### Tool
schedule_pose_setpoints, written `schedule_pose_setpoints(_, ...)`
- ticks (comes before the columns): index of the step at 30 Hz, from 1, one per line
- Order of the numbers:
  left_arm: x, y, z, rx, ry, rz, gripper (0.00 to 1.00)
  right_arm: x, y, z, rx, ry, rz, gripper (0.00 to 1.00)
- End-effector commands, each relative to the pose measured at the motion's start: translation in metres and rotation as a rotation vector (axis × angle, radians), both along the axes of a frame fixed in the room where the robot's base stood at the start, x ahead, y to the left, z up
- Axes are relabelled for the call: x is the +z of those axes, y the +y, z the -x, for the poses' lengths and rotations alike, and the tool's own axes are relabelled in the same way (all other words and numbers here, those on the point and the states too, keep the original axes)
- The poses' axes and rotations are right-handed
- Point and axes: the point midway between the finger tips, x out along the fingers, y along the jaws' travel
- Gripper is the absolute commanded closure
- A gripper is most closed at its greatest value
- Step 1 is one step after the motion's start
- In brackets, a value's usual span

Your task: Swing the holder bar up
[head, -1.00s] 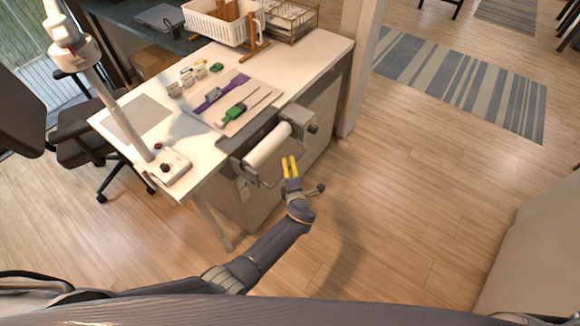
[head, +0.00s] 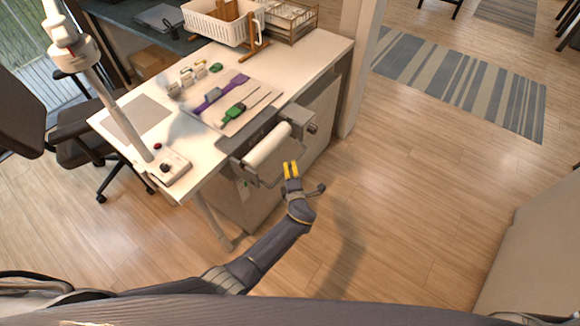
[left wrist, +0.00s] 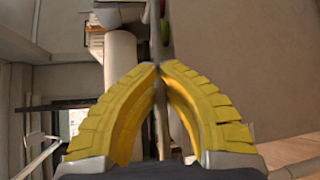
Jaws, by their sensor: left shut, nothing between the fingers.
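A white roll (head: 267,147) sits in a grey holder at the table's front edge, between two end brackets. The thin grey holder bar (head: 270,184) hangs down in front of the roll, low on its outer side. My left gripper (head: 291,166) has yellow fingers and is just right of the bar, below the roll's right part. In the left wrist view its fingertips (left wrist: 158,67) meet and hold nothing. A pale roll (left wrist: 120,55) shows behind them there. I cannot tell whether the fingers touch the bar. My right gripper is not in view.
The white table (head: 318,62) carries a board with purple and green tools (head: 232,113), a white basket (head: 215,28) and a lamp stand (head: 165,170). A cabinet is below the roll. The wooden floor to the right is open.

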Motion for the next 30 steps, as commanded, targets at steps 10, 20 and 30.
schedule_pose_setpoints(10,0.002,0.006,-0.001,0.009,0.022,0.033,1.0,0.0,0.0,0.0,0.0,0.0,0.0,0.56)
schedule_pose_setpoints(20,0.009,0.007,-0.001,0.012,0.089,0.136,1.0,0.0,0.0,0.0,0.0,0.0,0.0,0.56)
schedule_pose_setpoints(30,0.019,0.01,-0.002,0.012,0.209,0.313,1.0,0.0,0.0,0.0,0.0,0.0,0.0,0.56)
